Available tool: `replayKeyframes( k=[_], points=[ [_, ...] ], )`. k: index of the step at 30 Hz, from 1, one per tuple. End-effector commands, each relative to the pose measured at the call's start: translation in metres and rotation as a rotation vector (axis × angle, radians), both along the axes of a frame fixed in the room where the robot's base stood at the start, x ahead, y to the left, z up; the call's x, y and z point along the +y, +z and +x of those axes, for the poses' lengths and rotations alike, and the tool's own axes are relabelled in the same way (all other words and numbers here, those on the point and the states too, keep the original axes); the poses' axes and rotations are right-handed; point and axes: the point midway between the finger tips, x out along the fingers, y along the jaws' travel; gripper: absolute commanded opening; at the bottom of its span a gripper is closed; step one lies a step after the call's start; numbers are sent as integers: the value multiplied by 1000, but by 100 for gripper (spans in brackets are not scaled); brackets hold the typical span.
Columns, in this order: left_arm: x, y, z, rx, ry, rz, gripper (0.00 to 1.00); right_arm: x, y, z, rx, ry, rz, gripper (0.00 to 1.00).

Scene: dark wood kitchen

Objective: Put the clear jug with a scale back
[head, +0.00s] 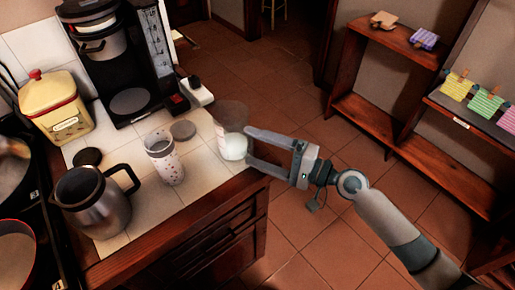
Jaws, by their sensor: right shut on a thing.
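The clear jug (232,117) stands at the right edge of the tiled counter, with a see-through upper part and something white in its lower part. Any scale marks on it are too small to read. My right gripper (249,146) reaches in from the right and is shut on the jug, one finger near its middle and the other lower down. Whether the jug's base touches the counter is hard to tell. My left gripper is not in view.
A coffee maker (128,65) stands behind on the tiled counter (135,215). A speckled cup (165,160), a steel pitcher (92,200), a dark lid (88,156), a grey disc (183,130) and a yellow canister (55,105) stand or lie to the left. Shelves (400,135) are at right.

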Motion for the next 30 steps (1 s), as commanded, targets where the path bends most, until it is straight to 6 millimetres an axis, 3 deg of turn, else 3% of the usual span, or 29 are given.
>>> replayKeyframes(
  k=[8, 9, 10, 23, 30],
  points=[
    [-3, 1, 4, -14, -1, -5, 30, 0, -1, 0, -2, 0, 1, 44],
    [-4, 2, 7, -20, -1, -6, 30, 0, -1, 0, 0, 0, 0, 92],
    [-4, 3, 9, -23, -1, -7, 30, 0, -1, 0, 0, 0, 0, 99],
    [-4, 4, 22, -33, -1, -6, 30, 0, 0, 0, 0, 0, 0, 100],
    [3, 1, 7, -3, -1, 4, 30, 1, 1, 0, 0, 0, 0, 100]
  ],
)
